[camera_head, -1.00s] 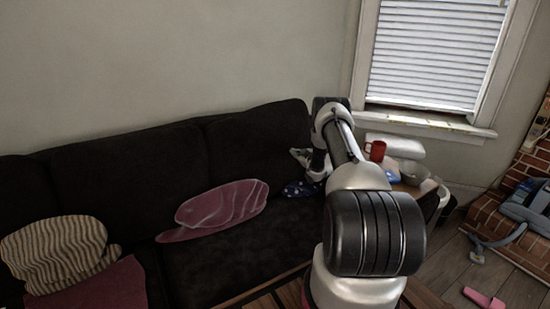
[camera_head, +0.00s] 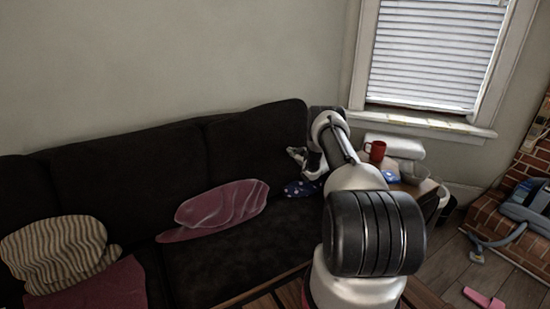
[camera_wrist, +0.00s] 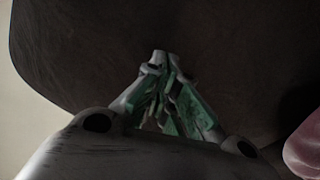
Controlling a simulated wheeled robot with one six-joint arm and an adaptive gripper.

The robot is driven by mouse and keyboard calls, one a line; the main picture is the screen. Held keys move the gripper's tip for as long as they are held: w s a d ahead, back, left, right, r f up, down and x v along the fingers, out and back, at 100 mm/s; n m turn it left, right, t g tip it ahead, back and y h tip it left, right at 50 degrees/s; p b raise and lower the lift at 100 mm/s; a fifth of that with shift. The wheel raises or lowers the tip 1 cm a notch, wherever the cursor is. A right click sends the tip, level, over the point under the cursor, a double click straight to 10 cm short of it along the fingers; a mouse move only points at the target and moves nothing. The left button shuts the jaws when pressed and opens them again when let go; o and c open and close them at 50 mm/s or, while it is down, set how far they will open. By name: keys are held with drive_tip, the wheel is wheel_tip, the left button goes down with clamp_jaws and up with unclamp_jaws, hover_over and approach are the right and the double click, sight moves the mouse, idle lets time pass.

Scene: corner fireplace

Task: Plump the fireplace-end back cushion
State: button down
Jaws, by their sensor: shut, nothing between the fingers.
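The fireplace-end back cushion (camera_head: 250,143) is the dark one at the right end of the dark sofa, upright against the sofa back. It fills most of the wrist view (camera_wrist: 235,50), with its rounded edge at the left. My gripper (camera_head: 296,154) is at the right side of this cushion's face in the head view, partly hidden by my own wrist. In the wrist view my gripper (camera_wrist: 158,62) shows its fingertips together with nothing between them, pointing at the dark fabric. I cannot tell whether the tips touch it.
A pink pillow (camera_head: 222,208) lies on the seat; a striped pillow (camera_head: 58,252) is at left. A blue spotted cloth (camera_head: 302,189) lies beneath my gripper. A side table (camera_head: 428,187) right of my arm holds a red mug (camera_head: 376,151) and a bowl (camera_head: 413,172).

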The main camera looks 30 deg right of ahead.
drive_tip(key=v, duration=0.3)
drive_tip(key=shift+s, duration=0.1)
idle(0.3)
